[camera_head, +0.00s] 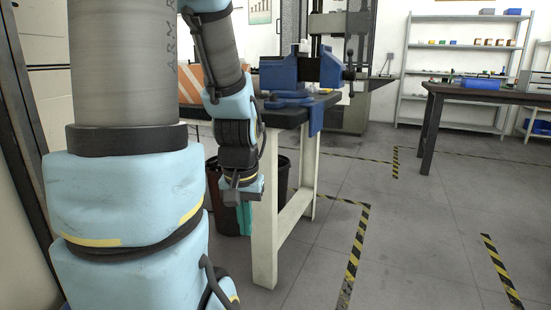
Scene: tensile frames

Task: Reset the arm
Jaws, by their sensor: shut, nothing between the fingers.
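My arm, light blue and grey, fills the left side of the head view. Its large upper links stand close to the camera and a slimmer section hangs down behind them. My gripper (244,193) is at the lower end of that section, in front of the bench and beside its pale leg. It is small and dark here, and its fingers are together with nothing held. My near links hide what lies behind them on the left.
A workbench (262,225) with a blue vise (290,72) stands just behind my gripper. Bins (283,178) sit under it. A dark table (480,92) and shelves (465,58) are at the back right. The grey floor (420,220) with yellow-black tape (355,250) is clear at right.

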